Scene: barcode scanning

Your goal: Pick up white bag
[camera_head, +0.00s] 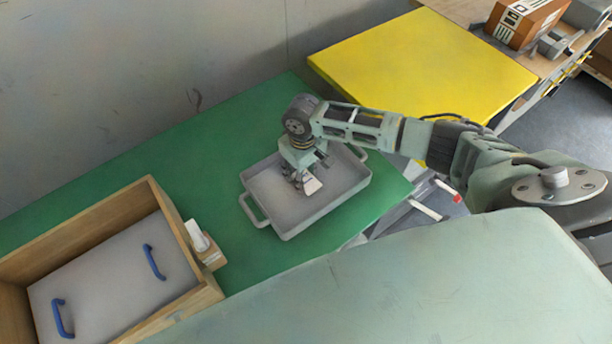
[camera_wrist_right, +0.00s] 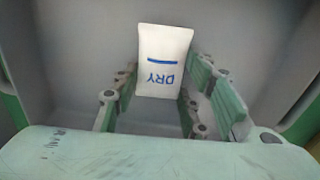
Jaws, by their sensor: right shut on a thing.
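The white bag (camera_wrist_right: 164,62) shows in the right wrist view, with a blue line and the letters "DRY" on it. It also shows in the head view (camera_head: 312,185) below the gripper. My right gripper (camera_head: 302,180) is over the grey tray (camera_head: 290,228) and shut on the bag; its fingers (camera_wrist_right: 160,97) lie on either side of the bag's lower part in the wrist view. Whether the bag is clear of the tray floor I cannot tell. My left gripper is not in view.
The tray stands on a green table (camera_head: 150,165). A wooden box (camera_head: 170,215) with a grey panel and blue handles is at the left, with a small white item (camera_head: 197,236) at its side. A yellow surface (camera_head: 420,70) and an orange box (camera_head: 524,22) are at the back right.

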